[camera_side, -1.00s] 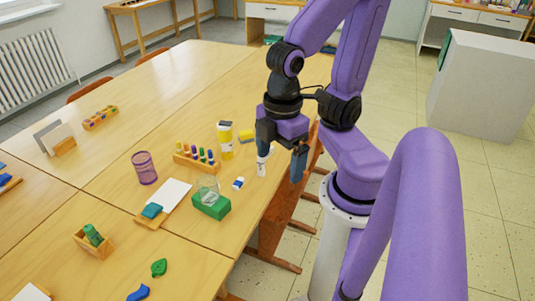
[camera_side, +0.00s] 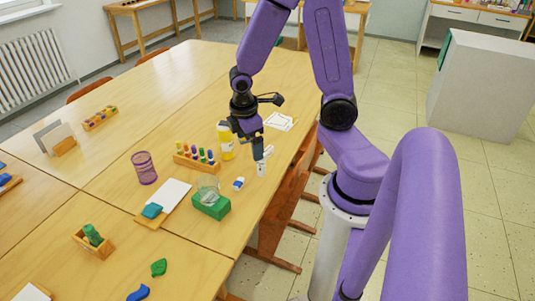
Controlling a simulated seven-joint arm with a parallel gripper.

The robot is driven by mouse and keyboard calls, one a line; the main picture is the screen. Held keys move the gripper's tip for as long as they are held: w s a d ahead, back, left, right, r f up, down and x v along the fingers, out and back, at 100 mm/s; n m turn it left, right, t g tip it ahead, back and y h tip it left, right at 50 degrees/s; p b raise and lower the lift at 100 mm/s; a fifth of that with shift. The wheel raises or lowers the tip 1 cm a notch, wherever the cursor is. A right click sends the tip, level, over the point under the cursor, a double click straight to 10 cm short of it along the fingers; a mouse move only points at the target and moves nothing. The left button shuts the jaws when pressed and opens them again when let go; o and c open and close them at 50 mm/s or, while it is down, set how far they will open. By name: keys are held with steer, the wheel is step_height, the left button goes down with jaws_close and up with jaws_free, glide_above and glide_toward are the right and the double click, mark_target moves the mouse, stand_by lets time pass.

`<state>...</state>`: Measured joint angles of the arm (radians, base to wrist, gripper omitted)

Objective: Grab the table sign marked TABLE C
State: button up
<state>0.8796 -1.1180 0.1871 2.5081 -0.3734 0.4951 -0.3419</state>
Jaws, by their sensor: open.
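A small white upright piece with faint dark marks (camera_side: 262,168) stands near the table's right edge. It may be the table sign, but I cannot read TABLE C on it. My gripper (camera_side: 257,150) is open, directly above and behind this piece in the side view. The fingers point down and partly overlap each other, so I cannot tell whether they touch the piece or are around it. Nothing is clearly held.
A yellow bottle (camera_side: 226,143) stands close left of my gripper. A rack of coloured pegs (camera_side: 196,163), a glass on a green block (camera_side: 211,207), and a small blue-and-white block (camera_side: 238,183) are nearby. White sheets (camera_side: 280,121) lie behind. The table's far middle is clear.

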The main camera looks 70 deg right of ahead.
steer(key=s+d+f+m+g+y, duration=0.15)
steer(key=s+d+f, duration=0.35)
steer(key=d+f, duration=0.65)
steer(key=s+d+f+y, duration=0.3)
steer(key=s, duration=0.3)
steer(key=m+t+h, duration=0.8)
steer(key=m+t, duration=0.5)
steer(key=t, duration=0.1)
glide_toward(270, 152)
steer(key=x, duration=0.5)
steer(key=shift+w+a+f, duration=0.1)
steer(key=shift+a+f, duration=0.05)
steer(key=shift+f, duration=0.05)
steer(key=shift+m, duration=0.25)
steer(key=shift+r+x, duration=0.15)
steer(key=shift+x, duration=1.35)
steer(key=shift+r+x, duration=0.1)
steer(key=shift+x, duration=1.4)
steer(key=shift+r, duration=0.1)
steer(key=c, duration=1)
